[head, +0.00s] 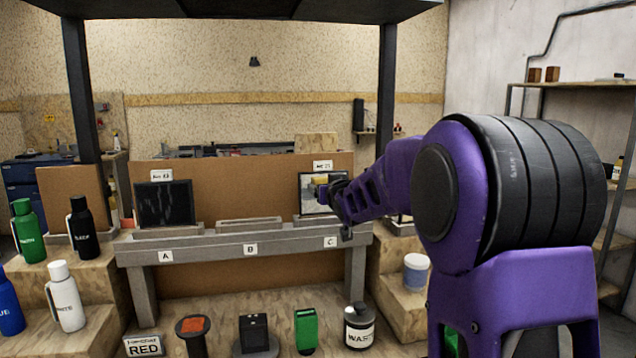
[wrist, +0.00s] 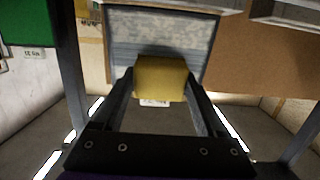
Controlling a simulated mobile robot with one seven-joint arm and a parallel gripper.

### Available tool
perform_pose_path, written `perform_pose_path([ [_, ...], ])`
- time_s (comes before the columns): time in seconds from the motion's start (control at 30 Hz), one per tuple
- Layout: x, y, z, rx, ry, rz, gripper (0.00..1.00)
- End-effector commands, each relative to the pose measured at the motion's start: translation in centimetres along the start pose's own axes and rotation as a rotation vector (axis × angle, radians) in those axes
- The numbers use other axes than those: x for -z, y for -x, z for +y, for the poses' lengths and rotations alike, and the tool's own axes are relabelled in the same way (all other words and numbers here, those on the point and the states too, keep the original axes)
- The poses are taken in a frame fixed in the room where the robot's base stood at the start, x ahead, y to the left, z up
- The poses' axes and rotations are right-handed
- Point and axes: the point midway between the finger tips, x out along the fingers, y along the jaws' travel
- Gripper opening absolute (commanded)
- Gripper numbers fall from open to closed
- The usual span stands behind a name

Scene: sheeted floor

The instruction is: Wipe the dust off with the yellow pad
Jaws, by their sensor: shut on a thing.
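The yellow pad (wrist: 160,80) is between the two fingers of my gripper (wrist: 160,88), which is shut on it. In the head view the pad (head: 320,182) shows small in front of the framed panel above label C (head: 308,199). In the wrist view this panel (wrist: 125,45) looks grey and streaked behind the pad. I cannot tell whether the pad touches it. A dark panel (head: 165,204) stands above label A, with faint grey streaks. My gripper (head: 337,192) partly hides the right side of the panel at C.
A grey shelf (head: 210,250) labelled A, B and C carries the panels; the middle slot (head: 249,224) at B holds no panel. Bottles (head: 83,230) stand on wooden steps at left. A waste canister (head: 358,325), green block (head: 305,328) and RED sign (head: 143,344) stand in front.

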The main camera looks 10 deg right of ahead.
Motion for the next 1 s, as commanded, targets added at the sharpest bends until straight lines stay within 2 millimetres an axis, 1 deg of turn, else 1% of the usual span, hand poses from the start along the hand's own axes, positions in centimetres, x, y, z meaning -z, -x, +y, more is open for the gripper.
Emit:
perform_pose_path([
  [0.03, 0.4, 0.1, 0.7, -0.003, 0.000, -0.002, 0.30],
  [0.13, 0.4, 0.1, 1.6, -0.003, 0.000, -0.001, 0.30],
  [0.47, 0.2, 0.1, 2.8, 0.000, -0.001, 0.000, 0.30],
  [0.8, 0.3, 0.0, 5.7, -0.001, 0.000, -0.001, 0.30],
  [1.0, 0.1, -0.1, 6.4, -0.001, 0.000, -0.001, 0.30],
])
